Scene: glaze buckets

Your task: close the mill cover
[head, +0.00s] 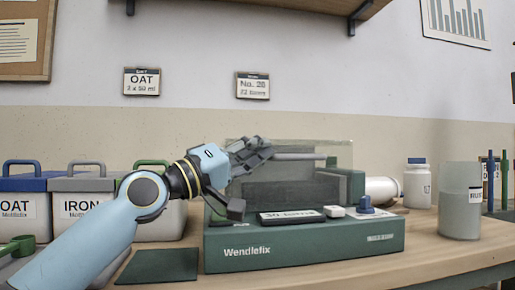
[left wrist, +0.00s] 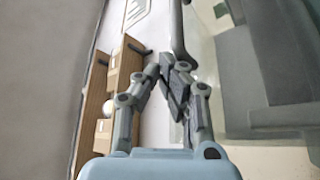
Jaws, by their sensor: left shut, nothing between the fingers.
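The mill is a green machine (head: 300,242) marked "Wendlefix" on the table. Its see-through cover (head: 335,148) rises above the dark body, and a grey bar (head: 300,156) runs across it. I cannot tell exactly how far the cover is tilted. My left gripper (head: 262,150) is at the bar's left end, in front of the cover. In the left wrist view its fingers (left wrist: 176,80) are together and empty, close to the bar (left wrist: 178,32); whether they touch is unclear. The clear cover (left wrist: 208,62) shows beside them. My right gripper is not in view.
A display (head: 290,216), a white button (head: 334,211) and a blue knob (head: 365,205) sit on the mill's front ledge. Lidded buckets (head: 82,206) stand left. A grey cup (head: 460,215) and white jar (head: 417,186) stand right. A dark mat (head: 158,265) lies in front.

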